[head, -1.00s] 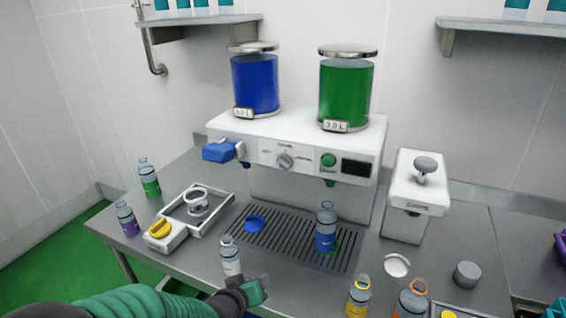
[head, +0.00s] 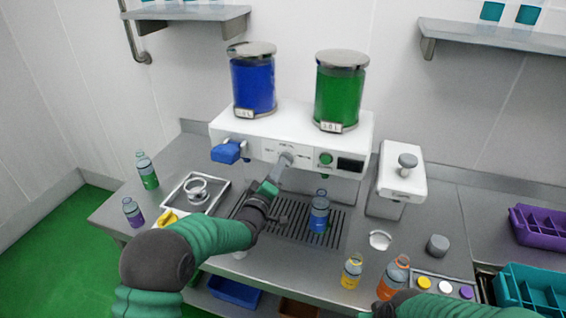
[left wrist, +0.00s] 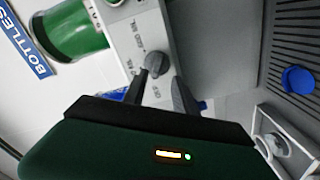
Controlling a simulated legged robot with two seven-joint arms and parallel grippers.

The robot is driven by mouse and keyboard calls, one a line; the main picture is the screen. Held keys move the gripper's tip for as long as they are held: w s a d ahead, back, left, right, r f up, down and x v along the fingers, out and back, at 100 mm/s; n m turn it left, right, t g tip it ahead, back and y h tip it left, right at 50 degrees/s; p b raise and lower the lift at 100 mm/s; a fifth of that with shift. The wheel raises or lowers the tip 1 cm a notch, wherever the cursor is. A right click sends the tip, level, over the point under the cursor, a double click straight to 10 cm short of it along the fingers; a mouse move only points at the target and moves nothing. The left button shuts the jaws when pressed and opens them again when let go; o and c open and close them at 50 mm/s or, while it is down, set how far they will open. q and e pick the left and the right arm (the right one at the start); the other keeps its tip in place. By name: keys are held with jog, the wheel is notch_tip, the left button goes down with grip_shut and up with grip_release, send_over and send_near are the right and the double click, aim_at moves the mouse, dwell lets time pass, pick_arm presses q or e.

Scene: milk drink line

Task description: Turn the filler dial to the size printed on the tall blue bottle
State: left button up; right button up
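The filler dial (head: 286,158) is a grey knob on the white filler's front panel; it also shows in the left wrist view (left wrist: 157,64). My left gripper (head: 281,166) is raised in front of it. In the left wrist view its two fingers (left wrist: 160,84) are apart, with the dial between or just beyond their tips; I cannot tell whether they touch it. The tall blue bottle (head: 319,214) stands upright on the drip grate, right of my left arm. Its printed size is too small to read. Of my right arm only a part shows at the bottom edge; its gripper is out of view.
A capping press (head: 402,180) stands right of the filler.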

aim_at(293, 161)
pick_arm(q)
jog(key=shift+w+a, duration=0.3)
jog(key=shift+w, duration=0.3)
jog(key=shift+w+a, duration=0.3)
jog(key=shift+w, duration=0.25)
jog(key=d, duration=0.3)
jog(key=shift+s+d+r, duration=0.25)
jog(key=shift+s+r, duration=0.05)
jog(key=shift+s, duration=0.05)
jog(key=shift+w+d+f, duration=0.15)
jog(key=shift+w+d, duration=0.1)
jog(key=shift+d, duration=0.3)
jog(key=shift+w+d+f, duration=0.15)
jog(key=shift+w+d, duration=0.05)
jog(key=shift+d, duration=0.35)
jog(key=shift+c, duration=2.6)
jog(key=shift+w+a, duration=0.25)
jog(key=shift+a, duration=0.75)
grip_shut()
jog(key=shift+a, duration=0.1)
pick_arm(e)
jog(key=shift+w+d+r, duration=0.1)
jog(key=shift+d+r, duration=0.15)
jog(key=shift+d, duration=0.05)
